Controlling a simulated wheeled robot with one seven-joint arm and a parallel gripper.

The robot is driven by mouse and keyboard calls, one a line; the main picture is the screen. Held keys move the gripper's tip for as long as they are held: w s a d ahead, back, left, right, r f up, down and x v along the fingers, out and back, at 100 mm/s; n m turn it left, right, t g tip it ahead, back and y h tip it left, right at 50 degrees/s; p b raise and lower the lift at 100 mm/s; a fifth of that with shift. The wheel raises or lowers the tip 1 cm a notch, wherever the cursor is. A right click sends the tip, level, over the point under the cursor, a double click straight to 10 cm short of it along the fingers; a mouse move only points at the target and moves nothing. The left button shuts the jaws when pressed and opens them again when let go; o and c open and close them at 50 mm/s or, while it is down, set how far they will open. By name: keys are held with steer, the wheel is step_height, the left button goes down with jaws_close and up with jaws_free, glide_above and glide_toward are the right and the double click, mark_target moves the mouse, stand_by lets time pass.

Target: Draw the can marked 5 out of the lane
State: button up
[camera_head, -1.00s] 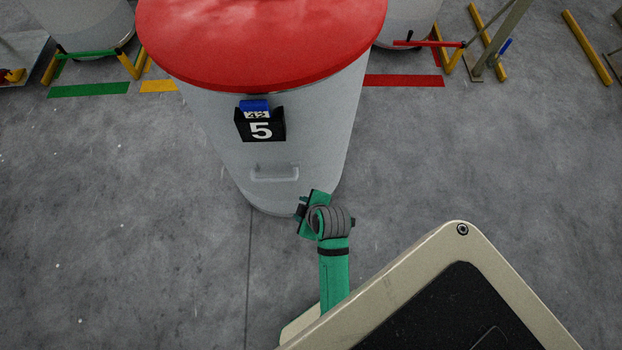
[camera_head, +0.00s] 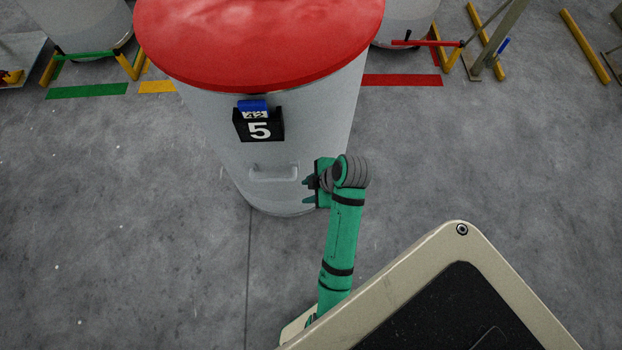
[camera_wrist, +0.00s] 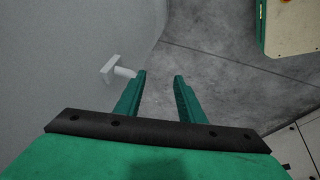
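The can marked 5 (camera_head: 215,135) is a tall grey cylinder with a red top (camera_head: 262,40). My gripper (camera_head: 307,189) is just right of the handle, close to the can's side. In the wrist view my gripper (camera_wrist: 160,76) has its two green fingers apart with nothing between them. The handle's end (camera_wrist: 115,70) shows left of the left finger there. The handle looks apart from the fingers.
Other grey cans (camera_head: 85,25) stand behind at left and right. Green (camera_head: 87,90), yellow (camera_head: 158,87) and red (camera_head: 402,80) floor strips mark the lanes. A red bar (camera_head: 428,43) on yellow posts is at right, a green bar (camera_head: 88,53) at left. The near floor is clear.

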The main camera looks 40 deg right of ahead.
glide_toward(270, 179)
steer(key=x, duration=0.5)
steer(key=shift+s+f, duration=0.1)
steer(key=shift+s, duration=0.1)
steer(key=shift+x, duration=0.9)
steer(key=shift+w+a+f, duration=0.25)
steer(key=shift+w+f, duration=0.1)
steer(key=shift+f, duration=0.1)
steer(key=shift+d+f, duration=0.1)
steer(key=shift+d, duration=0.05)
steer(key=shift+s, duration=0.1)
jaws_close()
